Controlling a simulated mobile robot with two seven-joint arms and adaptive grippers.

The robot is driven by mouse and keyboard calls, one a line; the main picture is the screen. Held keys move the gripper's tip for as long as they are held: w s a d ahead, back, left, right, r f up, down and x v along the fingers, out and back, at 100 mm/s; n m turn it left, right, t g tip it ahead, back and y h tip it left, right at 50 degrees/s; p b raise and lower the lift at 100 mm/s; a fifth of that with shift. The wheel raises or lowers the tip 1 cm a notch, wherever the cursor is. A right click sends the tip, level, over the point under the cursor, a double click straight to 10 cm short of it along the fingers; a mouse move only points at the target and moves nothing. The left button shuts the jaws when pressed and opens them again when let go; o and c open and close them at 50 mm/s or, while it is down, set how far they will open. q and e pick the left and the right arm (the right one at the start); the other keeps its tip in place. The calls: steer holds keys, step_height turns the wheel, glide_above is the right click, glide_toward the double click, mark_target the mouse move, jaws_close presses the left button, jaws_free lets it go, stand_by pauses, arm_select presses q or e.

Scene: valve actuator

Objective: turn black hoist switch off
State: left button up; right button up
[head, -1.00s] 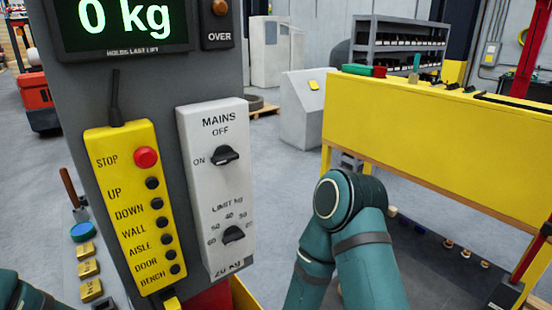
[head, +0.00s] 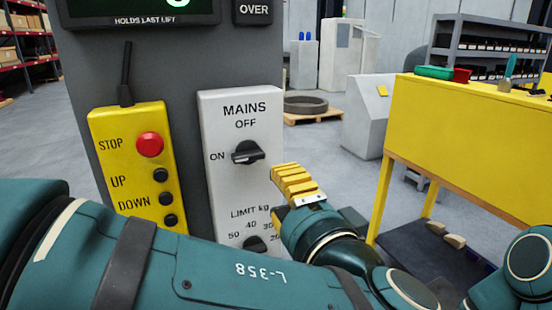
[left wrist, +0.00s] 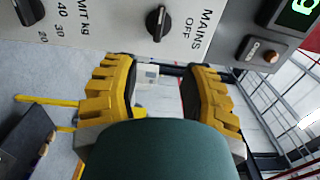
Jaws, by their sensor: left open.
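The black MAINS switch (head: 247,152) sits on a white panel (head: 222,185), its bar lying level toward the ON mark, with OFF printed above it. It also shows at the top of the left wrist view (left wrist: 156,22). My left gripper (head: 296,186) has yellow ribbed fingers and is just right of and below the switch, beside the panel's right edge. In the left wrist view its fingers (left wrist: 160,95) are spread with nothing between them, and the switch lies beyond them, untouched. My right gripper is out of sight.
A second black LIMIT knob (head: 256,244) is below, partly hidden by my left arm. A yellow button box (head: 130,165) with a red STOP button (head: 149,145) is on the left. A yellow bench (head: 460,135) stands right. Open floor lies between.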

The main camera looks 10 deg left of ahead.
mark_target(252, 159)
arm_select(q)
steer(key=x, duration=1.3)
steer(key=shift+w+a+f, duration=0.1)
steer(key=shift+a, duration=0.2)
jaws_close()
